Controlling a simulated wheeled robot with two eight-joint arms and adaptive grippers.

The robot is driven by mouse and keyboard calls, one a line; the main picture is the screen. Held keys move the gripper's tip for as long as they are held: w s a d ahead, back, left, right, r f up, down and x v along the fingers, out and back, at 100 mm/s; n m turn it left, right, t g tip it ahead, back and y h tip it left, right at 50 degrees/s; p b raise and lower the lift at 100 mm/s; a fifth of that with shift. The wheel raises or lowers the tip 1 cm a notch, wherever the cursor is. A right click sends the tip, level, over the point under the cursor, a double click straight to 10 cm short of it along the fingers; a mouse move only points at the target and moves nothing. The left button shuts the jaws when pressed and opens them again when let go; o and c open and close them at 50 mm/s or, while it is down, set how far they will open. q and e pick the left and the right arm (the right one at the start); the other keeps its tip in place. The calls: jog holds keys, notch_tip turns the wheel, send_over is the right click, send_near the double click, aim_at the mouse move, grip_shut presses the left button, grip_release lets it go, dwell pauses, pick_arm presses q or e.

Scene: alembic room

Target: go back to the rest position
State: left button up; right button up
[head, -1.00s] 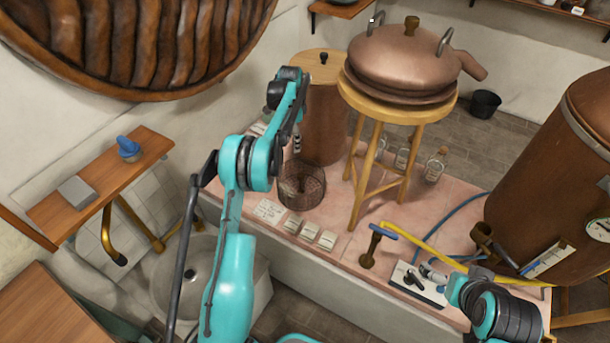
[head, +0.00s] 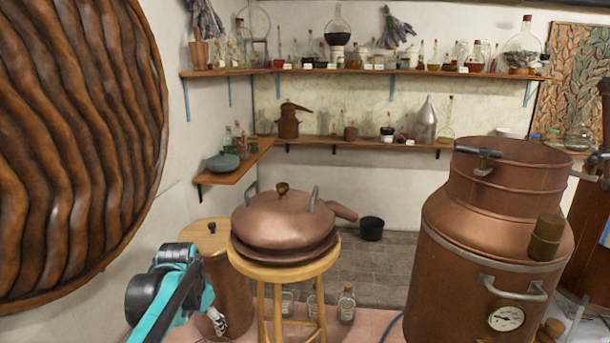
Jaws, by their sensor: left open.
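My left arm comes in at the lower left, teal and black. My left gripper (head: 217,321) shows small at the bottom, in front of the copper drum with a wooden lid (head: 228,280). It is open, and I see nothing held in it. Whether it touches the drum I cannot tell. My right gripper is out of view.
A copper still head (head: 283,217) rests on a wooden stool (head: 300,263) just right of my left arm. A large copper boiler (head: 480,260) stands at the right. Shelves (head: 350,71) of glassware line the back wall. A black bucket (head: 371,229) stands on the floor.

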pick_arm(q)
jog(key=s+d+f+n+t, duration=0.1)
jog(key=s+d+f, duration=0.1)
jog(key=s, duration=0.5)
jog(key=s+d+f+n+t, duration=0.1)
jog(key=s+d+n, duration=0.1)
jog(key=s, duration=0.5)
jog(key=s+d+f+n+t, duration=0.1)
jog(key=s+d+f, duration=0.1)
jog(key=s, duration=0.6)
jog(key=shift+d+f+n+t, duration=0.3)
jog(key=shift+d+f+n, duration=0.05)
jog(key=shift+d+n, duration=0.1)
